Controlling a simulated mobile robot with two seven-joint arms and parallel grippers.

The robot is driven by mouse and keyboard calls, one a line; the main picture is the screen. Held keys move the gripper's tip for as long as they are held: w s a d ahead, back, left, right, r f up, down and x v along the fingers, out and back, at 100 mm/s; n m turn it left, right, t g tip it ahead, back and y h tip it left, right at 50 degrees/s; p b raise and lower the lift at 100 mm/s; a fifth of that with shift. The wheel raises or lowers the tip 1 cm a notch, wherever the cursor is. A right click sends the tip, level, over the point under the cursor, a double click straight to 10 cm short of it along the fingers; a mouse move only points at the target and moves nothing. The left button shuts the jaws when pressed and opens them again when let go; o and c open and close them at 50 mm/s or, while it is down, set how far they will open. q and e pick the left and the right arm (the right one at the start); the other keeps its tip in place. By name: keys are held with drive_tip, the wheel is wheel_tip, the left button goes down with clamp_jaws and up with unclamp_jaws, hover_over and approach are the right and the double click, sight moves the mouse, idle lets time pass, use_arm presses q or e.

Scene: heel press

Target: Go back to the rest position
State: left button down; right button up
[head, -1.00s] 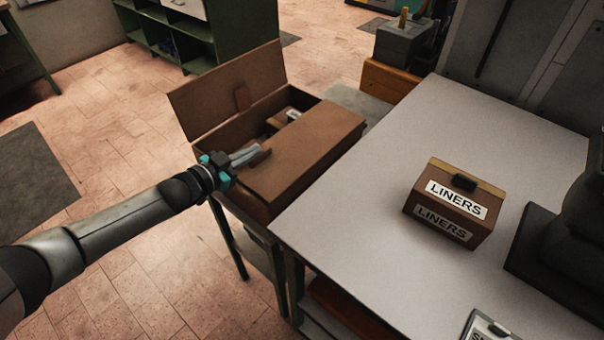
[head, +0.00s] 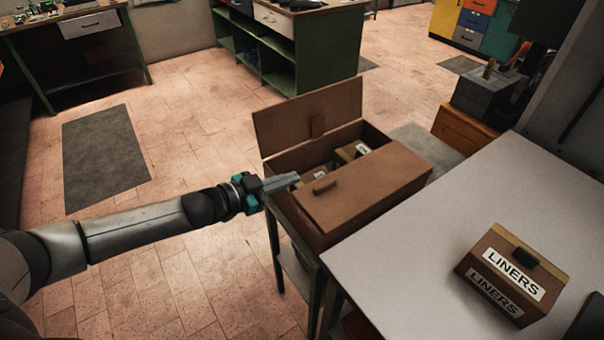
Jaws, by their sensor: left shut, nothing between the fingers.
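My left gripper (head: 284,181) reaches in from the left and is shut with nothing in it. Its fingertips are just left of a brown box (head: 372,190) with two lid flaps. Light-labelled things (head: 352,152) show inside the open half, partly hidden. My right gripper is not in view.
A grey-topped table (head: 430,265) fills the lower right, with a brown LINERS box (head: 514,277) on it. A green workbench (head: 290,45) stands behind. Open tiled floor (head: 190,130) and a dark mat (head: 103,157) lie at the left.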

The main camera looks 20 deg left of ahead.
use_arm(q)
drive_tip(key=shift+s+a+r, duration=0.2)
drive_tip(key=shift+s+a, duration=0.2)
drive_tip(key=shift+s, duration=0.15)
drive_tip(key=s+a+f+n+g+y+b, duration=0.1)
drive_tip(key=s+a+f+n+y+b, duration=0.2)
drive_tip(key=f, duration=0.9)
drive_tip(key=s+a+f+g+y+b, duration=0.15)
drive_tip(key=s+f, duration=0.35)
drive_tip(key=f, duration=0.6)
drive_tip(key=s+a+f+n+g+y+b, duration=0.1)
drive_tip(key=s+f+n+y+b, duration=0.2)
drive_tip(key=f, duration=0.9)
drive_tip(key=s+d+f+g+b, duration=0.2)
drive_tip(key=s+f, duration=0.4)
drive_tip(key=s, duration=0.4)
drive_tip(key=s+d+f+g+b, duration=0.1)
drive_tip(key=s+d+f+g, duration=0.2)
drive_tip(key=s+f, duration=0.3)
drive_tip(key=s+d+f+g+b, duration=0.2)
drive_tip(key=s+f, duration=0.5)
drive_tip(key=s, duration=0.9)
drive_tip(key=shift+s+d+n+g+b, duration=0.2)
drive_tip(key=shift+d+n+g+b, duration=0.2)
drive_tip(key=shift+d+g, duration=0.3)
drive_tip(key=shift+w+y, duration=0.1)
drive_tip(key=shift+y, duration=0.15)
